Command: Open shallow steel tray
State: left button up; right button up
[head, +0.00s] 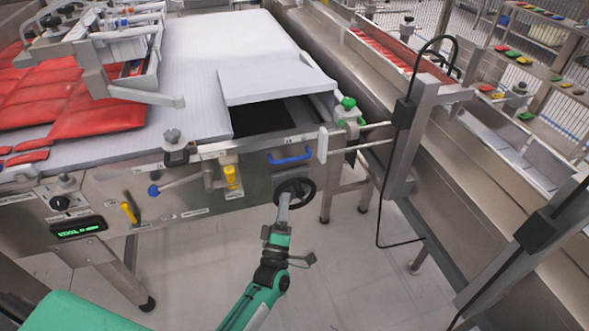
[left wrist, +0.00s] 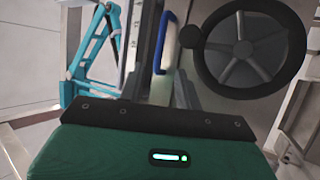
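A steel front (head: 294,170) with a blue bar handle (head: 290,158) sits below the dark opening at the right end of the machine. It looks like the tray's front and appears closed; its inside is hidden. The blue handle (left wrist: 163,42) also shows upright near the top middle of the left wrist view. My left gripper (head: 283,207) is just below the handle, in front of a black handwheel (head: 296,192). It looks apart from the handle. My right gripper is out of view.
The black handwheel (left wrist: 240,48) is close beside the handle in the wrist view. A yellow lever (head: 231,177) and a green-knobbed bracket (head: 348,110) flank the front. A steel conveyor frame (head: 455,215) stands to the right. The floor below is clear.

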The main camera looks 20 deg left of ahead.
pick_arm(q)
jog(key=p+x, duration=0.1)
jog(key=x, duration=0.9)
jog(key=shift+w, duration=0.1)
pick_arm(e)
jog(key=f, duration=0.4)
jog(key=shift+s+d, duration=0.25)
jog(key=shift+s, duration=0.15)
pick_arm(q)
grip_shut()
